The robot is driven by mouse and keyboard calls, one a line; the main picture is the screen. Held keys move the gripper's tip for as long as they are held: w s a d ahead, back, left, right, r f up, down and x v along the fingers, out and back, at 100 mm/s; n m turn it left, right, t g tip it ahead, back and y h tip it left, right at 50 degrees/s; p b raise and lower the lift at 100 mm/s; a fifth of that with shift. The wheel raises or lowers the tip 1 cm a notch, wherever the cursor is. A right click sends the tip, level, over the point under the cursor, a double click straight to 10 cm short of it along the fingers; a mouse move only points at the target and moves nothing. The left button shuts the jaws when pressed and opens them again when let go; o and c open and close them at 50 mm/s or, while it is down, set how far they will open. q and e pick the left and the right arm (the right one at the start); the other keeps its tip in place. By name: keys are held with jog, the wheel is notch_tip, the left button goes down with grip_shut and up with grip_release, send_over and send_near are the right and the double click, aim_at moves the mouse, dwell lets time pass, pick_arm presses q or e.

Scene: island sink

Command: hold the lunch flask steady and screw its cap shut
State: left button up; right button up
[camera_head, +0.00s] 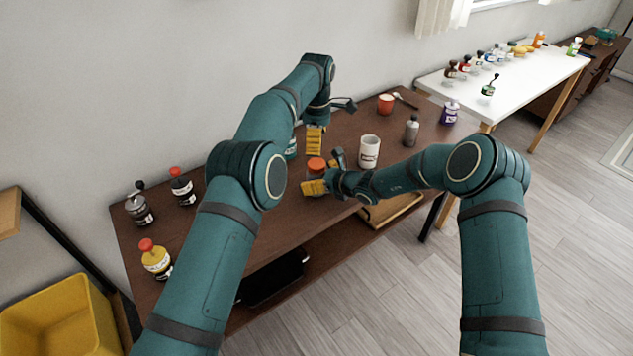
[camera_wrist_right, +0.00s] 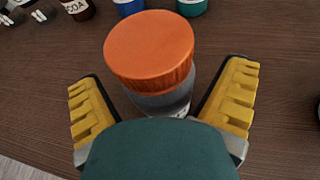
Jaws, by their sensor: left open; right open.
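The lunch flask (camera_wrist_right: 163,101) stands upright on the brown table, with a ribbed orange cap (camera_wrist_right: 149,48) on its top. The cap also shows in the head view (camera_head: 316,164), while most of the flask body there is hidden. I cannot tell how tightly the cap sits. My right gripper (camera_head: 325,173) is open, low at the flask, with one yellow-padded finger on each side. In the right wrist view gaps show between the pads and the flask. My left gripper (camera_head: 329,122) is open and empty, behind the flask and above the table.
A white mug (camera_head: 369,151), a grey bottle (camera_head: 411,130) and a red-orange cup (camera_head: 385,104) stand right of the grippers. Several bottles, including a yellow one (camera_head: 156,259), stand at the table's left. A teal item (camera_head: 291,149) is partly hidden behind my left arm.

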aim_at(317, 163)
jog(key=shift+c, duration=0.3)
grip_shut()
dwell(0.3)
pick_arm(q)
jog(key=shift+f, duration=4)
jog(key=c, duration=1.3)
jog(key=m, duration=1.3)
jog(key=shift+m, duration=0.3)
